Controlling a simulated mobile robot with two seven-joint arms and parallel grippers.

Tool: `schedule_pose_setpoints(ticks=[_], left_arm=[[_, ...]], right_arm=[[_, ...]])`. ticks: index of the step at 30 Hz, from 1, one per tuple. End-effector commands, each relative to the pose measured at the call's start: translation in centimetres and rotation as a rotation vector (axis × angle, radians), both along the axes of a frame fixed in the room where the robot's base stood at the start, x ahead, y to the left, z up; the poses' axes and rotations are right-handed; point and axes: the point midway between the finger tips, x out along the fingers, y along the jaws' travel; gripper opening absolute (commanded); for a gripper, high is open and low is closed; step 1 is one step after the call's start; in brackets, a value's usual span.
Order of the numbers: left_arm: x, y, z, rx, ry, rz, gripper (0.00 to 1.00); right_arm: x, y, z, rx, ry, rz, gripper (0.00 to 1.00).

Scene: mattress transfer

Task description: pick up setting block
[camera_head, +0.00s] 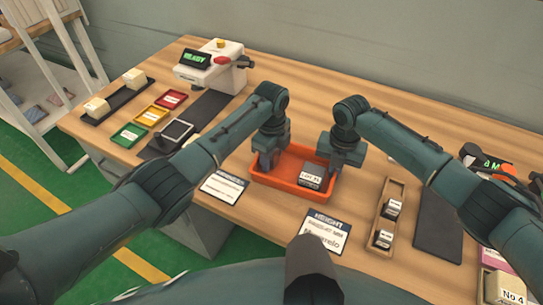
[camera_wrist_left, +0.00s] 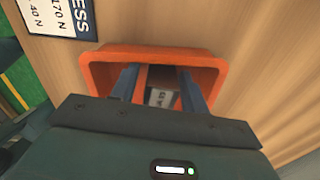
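A small dark block with a pale label (camera_head: 311,175) sits in the orange tray (camera_head: 283,187), toward its right side. It also shows in the left wrist view (camera_wrist_left: 161,97), beyond the fingers. Two small blocks with white labels, one farther (camera_head: 393,208) and one nearer (camera_head: 383,238), stand in a narrow wooden holder (camera_head: 379,212) right of the tray. My left gripper (camera_head: 266,162) points down over the tray's left part, fingers apart and empty. My right gripper (camera_head: 336,163) is at the tray's right end, close to the labelled block; its finger gap is unclear.
Two printed cards, one left (camera_head: 224,187) and one right (camera_head: 326,233), lie in front of the tray. A white device (camera_head: 211,66) and small coloured trays (camera_head: 152,115) are at left. A dark mat (camera_head: 438,225) is at right. The table behind my grippers looks clear.

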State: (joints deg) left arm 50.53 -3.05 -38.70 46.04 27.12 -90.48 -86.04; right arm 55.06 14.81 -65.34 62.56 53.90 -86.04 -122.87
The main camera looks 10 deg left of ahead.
Motion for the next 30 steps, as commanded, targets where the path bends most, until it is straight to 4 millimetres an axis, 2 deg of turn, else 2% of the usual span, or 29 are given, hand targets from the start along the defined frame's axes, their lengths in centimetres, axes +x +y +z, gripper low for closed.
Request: schedule_pose_setpoints(ticks=[2, 16, 26, 30], left_arm=[[0.0, 0.0, 0.0, 0.000, 0.000, 0.000, 0.39], [0.0, 0.0, 0.1, 0.000, 0.000, 0.000, 0.00], [0.1, 0.0, 0.2, -0.001, -0.003, 0.000, 0.00], [0.2, -0.1, 1.4, -0.002, -0.005, 0.000, 0.00]], right_arm=[[0.0, 0.0, 0.0, 0.001, -0.001, 0.000, 0.00], [0.0, 0.0, 0.0, 0.001, -0.001, 0.000, 0.00], [0.0, 0.0, 0.1, 0.001, -0.001, 0.000, 0.00], [0.0, 0.0, 0.1, 0.001, -0.001, 0.000, 0.00]])
